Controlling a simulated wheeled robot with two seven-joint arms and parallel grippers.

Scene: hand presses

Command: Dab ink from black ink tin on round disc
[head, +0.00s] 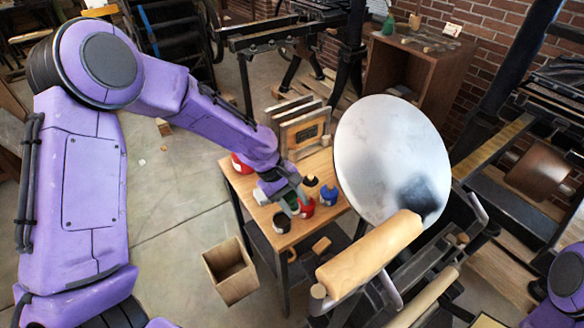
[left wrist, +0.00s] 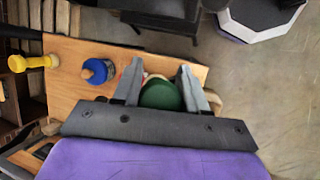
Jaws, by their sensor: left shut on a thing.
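The round disc (head: 385,150) is a large pale metal plate, tilted, with a dark ink smudge (head: 418,198) at its lower right. A black ink tin (head: 283,222) stands on the small wooden table near its front edge. My left gripper (head: 291,200) is low over the table beside that tin. It is shut on a green rounded dabber (left wrist: 162,95), seen between the fingers in the left wrist view. The dabber's lower end is hidden, so I cannot tell whether it touches ink. My right gripper is out of view.
A red tin (head: 305,208) and a blue tin (head: 328,196) stand close right of my left gripper. The table (head: 242,187) has upright wooden frames (head: 304,128) at its back. An open box (head: 230,270) is on the floor.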

